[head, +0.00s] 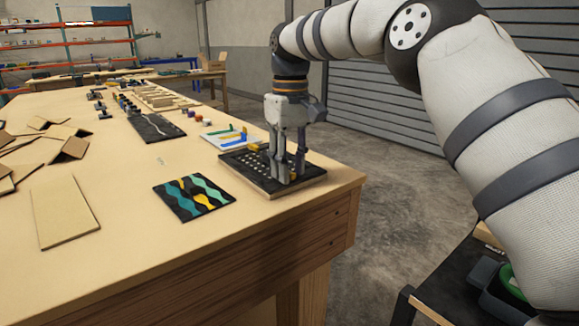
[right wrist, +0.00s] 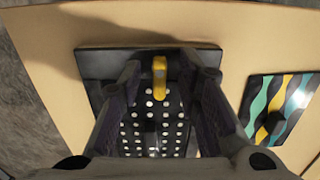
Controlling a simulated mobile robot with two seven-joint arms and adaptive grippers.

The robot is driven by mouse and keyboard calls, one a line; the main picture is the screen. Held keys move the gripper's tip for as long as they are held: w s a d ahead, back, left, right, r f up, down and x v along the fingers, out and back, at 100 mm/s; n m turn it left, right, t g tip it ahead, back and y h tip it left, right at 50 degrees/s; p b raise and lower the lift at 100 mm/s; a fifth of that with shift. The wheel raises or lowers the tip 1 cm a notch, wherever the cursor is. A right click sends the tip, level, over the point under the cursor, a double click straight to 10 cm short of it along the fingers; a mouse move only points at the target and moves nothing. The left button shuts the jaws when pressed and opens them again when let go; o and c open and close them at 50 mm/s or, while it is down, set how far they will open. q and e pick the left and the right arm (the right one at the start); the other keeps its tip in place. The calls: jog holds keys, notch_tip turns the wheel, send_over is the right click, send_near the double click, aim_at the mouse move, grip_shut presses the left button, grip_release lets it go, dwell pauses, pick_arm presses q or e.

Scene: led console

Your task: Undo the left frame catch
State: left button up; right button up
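The LED console is a black panel with rows of white dots on a wooden base (head: 310,178), near the table's right edge. It also shows in the right wrist view (right wrist: 95,62), partly covered by my fingers. A yellow catch (right wrist: 160,74) sits at its edge in the right wrist view; I cannot tell whether it is the left one. A small yellow part (head: 254,147) shows at the far edge in the head view. My right gripper (head: 285,172) points down over the console, fingers apart on either side of the yellow catch. My left gripper is out of view.
A black board with coloured wavy strips (head: 195,197) lies beside the console. A white board with coloured pieces (head: 228,137) and a dark board (head: 157,127) lie farther back. Cardboard pieces (head: 65,212) lie on the left. The table's front middle is clear.

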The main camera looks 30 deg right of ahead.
grip_shut()
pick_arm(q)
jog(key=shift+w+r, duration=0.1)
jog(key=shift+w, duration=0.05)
pick_arm(e)
jog(key=shift+m, duration=0.4)
jog(key=shift+r+m, duration=0.1)
jog(key=shift+m, duration=0.9)
jog(key=m, duration=0.3)
jog(key=shift+m+p, duration=0.3)
jog(key=shift+p, duration=0.05)
jog(key=m, duration=0.5)
jog(key=shift+m, duration=0.3)
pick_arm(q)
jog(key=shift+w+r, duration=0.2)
pick_arm(e)
jog(key=m, duration=0.5)
jog(key=shift+f+m, duration=0.2)
jog(key=shift+m, duration=0.2)
